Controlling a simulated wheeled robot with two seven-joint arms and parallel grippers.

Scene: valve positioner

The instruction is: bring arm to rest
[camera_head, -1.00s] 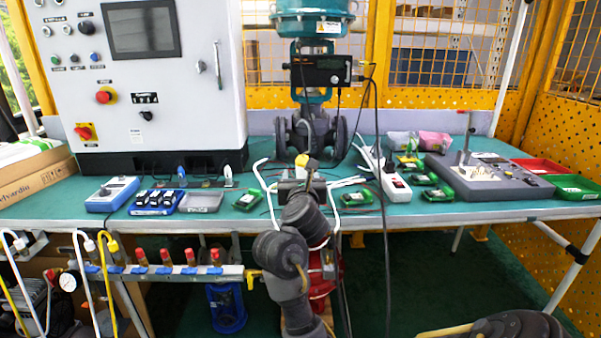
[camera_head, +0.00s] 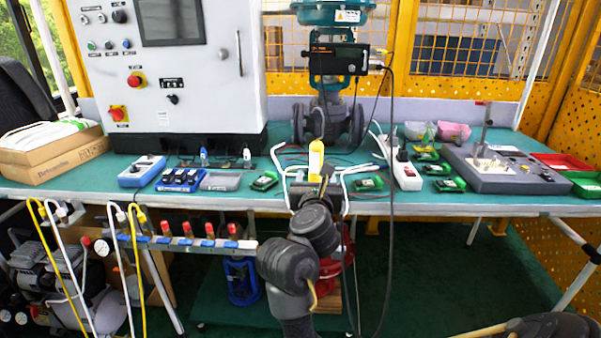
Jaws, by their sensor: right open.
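My right arm (camera_head: 288,263) rises from the bottom centre of the head view, dark grey and jointed. It reaches the front edge of the green-topped workbench (camera_head: 225,204). My right gripper (camera_head: 318,184) is at that edge, small and partly hidden by my wrist. It is open. My left gripper is not in view.
White tubes (camera_head: 279,156) loop on the bench around the gripper. A valve with a black positioner (camera_head: 338,60) stands behind. A black cable (camera_head: 391,220) hangs to the right. A manifold with red-topped fittings (camera_head: 185,240) runs below the bench edge at left.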

